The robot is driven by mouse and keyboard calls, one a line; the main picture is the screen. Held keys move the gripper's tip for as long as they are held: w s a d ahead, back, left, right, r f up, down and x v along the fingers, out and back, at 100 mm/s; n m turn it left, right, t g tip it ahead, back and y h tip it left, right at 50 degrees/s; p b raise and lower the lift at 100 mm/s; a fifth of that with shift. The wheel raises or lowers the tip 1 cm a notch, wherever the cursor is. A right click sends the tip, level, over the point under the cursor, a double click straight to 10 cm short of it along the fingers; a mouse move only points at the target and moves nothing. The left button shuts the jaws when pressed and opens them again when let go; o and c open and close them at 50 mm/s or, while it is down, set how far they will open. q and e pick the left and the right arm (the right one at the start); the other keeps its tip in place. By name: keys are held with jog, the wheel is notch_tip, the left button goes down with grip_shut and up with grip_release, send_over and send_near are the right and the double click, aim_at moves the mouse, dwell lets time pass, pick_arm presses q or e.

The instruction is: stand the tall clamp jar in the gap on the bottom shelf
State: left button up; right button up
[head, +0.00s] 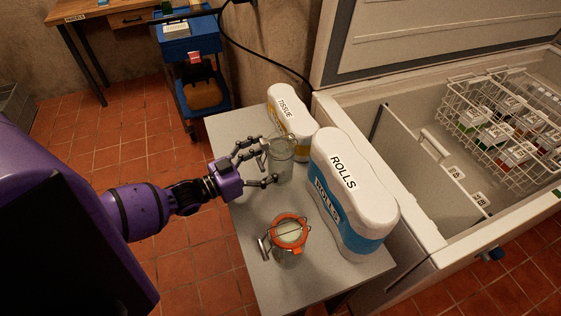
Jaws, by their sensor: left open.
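A clear glass jar (282,162) stands upright on a small grey table (247,232), in front of the tissue pack. A second glass jar with an orange seal ring and wire clamp (290,232) stands nearer on the same table. I cannot tell for sure which is the tall clamp jar. My left gripper (266,168) comes in from the left with its fingers spread at the near-left side of the clear jar. One fingertip is close to its upper side and one near its lower side; contact is unclear. My right gripper and the bottom shelf are not in view.
A tissue pack (290,107) and a large rolls pack (351,190) line the table's right side. An open chest freezer (405,245) with a white wire basket (500,125) is beyond them. A blue trolley (190,60) and wooden desk (125,18) stand behind. The table's front-left is clear.

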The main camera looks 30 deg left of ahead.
aim_at(280, 152)
pick_arm(q)
jog(key=x, duration=0.4)
jog(key=shift+w, duration=0.1)
jog(key=c, duration=1.9)
jog(key=shift+r, duration=0.15)
